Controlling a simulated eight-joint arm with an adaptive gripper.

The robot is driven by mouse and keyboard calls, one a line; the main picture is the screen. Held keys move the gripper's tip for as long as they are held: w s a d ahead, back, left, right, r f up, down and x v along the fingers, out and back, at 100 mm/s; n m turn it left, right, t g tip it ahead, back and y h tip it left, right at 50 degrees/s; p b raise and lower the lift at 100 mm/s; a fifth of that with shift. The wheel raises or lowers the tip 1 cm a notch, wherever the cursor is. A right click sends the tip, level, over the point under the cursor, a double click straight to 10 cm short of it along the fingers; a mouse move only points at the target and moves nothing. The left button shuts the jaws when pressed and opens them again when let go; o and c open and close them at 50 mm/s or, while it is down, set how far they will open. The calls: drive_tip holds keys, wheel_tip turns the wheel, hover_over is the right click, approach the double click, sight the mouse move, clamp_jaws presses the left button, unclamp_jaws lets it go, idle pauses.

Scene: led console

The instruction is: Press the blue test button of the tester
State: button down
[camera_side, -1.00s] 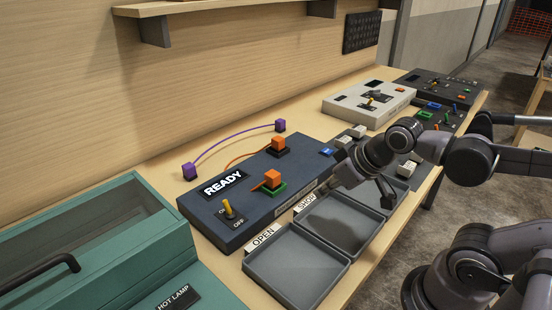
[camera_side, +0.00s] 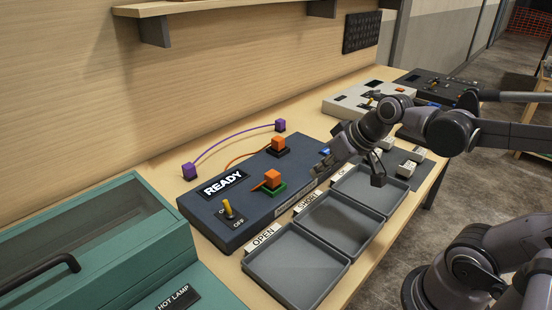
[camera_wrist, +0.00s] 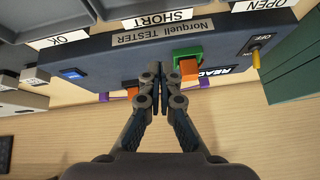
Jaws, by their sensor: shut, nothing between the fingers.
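The tester (camera_side: 215,212) is a dark blue-grey box with a READY display, an on/off toggle and two orange plugs, one of them in a green socket. The blue test button (camera_side: 325,152) shows at the tester's right end in the side view, partly behind my gripper. In the wrist view the blue button (camera_wrist: 73,74) is plain, left of my fingers and apart from them. My gripper (camera_wrist: 164,66) is shut and empty, over the tester between the button and the green socket (camera_wrist: 188,56). In the side view my gripper (camera_side: 322,170) hangs above the tester's right half.
Three grey trays, one labelled OPEN (camera_side: 295,265), line the tester's front. A purple lead (camera_side: 235,146) lies behind it. Small white blocks (camera_side: 406,168) sit on a dark mat at right. A teal hot-lamp box (camera_side: 95,235) stands at left.

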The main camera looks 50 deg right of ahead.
drive_tip(key=w+d+r+m, duration=0.35)
drive_tip(key=w+d, duration=0.25)
drive_tip(key=d, duration=0.3)
drive_tip(key=r+m+t, duration=0.2)
hover_over(327, 151)
drive_tip(key=shift+s+d+f+y, duration=0.2)
drive_tip(key=shift+s+y, duration=0.1)
drive_tip(key=shift+s, duration=0.1)
drive_tip(key=shift+f, duration=0.15)
drive_tip(key=shift+f, duration=4.25)
drive_tip(key=shift+f, duration=0.1)
drive_tip(key=shift+a+f, duration=0.1)
drive_tip(key=shift+f, duration=0.2)
